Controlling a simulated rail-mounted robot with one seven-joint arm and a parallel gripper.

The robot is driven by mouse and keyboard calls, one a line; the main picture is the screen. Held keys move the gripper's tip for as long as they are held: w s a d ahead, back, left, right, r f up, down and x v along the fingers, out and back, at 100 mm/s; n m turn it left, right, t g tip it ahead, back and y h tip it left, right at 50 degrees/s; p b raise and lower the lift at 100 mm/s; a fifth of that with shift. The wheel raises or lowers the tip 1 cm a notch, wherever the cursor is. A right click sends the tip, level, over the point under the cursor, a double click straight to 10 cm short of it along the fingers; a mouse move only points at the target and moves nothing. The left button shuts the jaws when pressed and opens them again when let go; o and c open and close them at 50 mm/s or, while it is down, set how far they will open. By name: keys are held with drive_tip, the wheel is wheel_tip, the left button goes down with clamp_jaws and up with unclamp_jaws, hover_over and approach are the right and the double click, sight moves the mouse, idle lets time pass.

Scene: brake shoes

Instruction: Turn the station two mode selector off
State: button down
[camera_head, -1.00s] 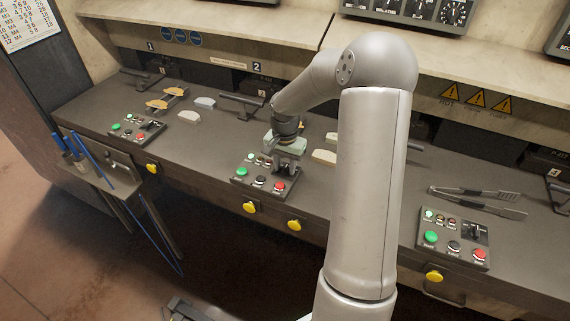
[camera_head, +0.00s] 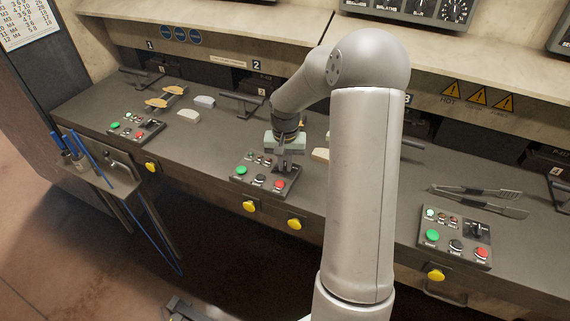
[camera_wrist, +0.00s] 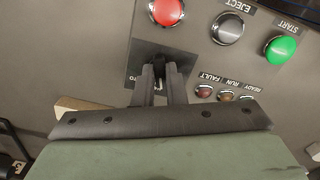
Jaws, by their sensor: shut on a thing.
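The station two control panel (camera_head: 240,178) sits on the grey bench below the number 2 sign, with green, black and red buttons along its front. My gripper (camera_head: 284,163) points down at the panel's right rear part, where the mode selector is. In the wrist view the two fingers of my gripper (camera_wrist: 163,92) are shut on the black selector knob (camera_wrist: 172,72), beside the red button (camera_wrist: 166,10). The fingers hide most of the knob and part of its label, so its exact setting is hard to read.
The station one panel (camera_head: 135,128) is to the left and another panel (camera_head: 455,236) is to the right. Tongs (camera_head: 478,200) lie on the bench behind the right panel. Yellow buttons (camera_head: 294,224) line the bench front. Pale blocks (camera_head: 188,116) lie on the bench.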

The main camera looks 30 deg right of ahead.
sight(285, 166)
drive_tip(key=shift+w+n, duration=0.1)
drive_tip(key=shift+n, duration=1.8)
drive_tip(key=c, duration=1.5)
unclamp_jaws()
wheel_tip(285, 166, up, 18)
drive_tip(key=shift+f+b, duration=0.25)
drive_tip(key=shift+b, duration=0.95)
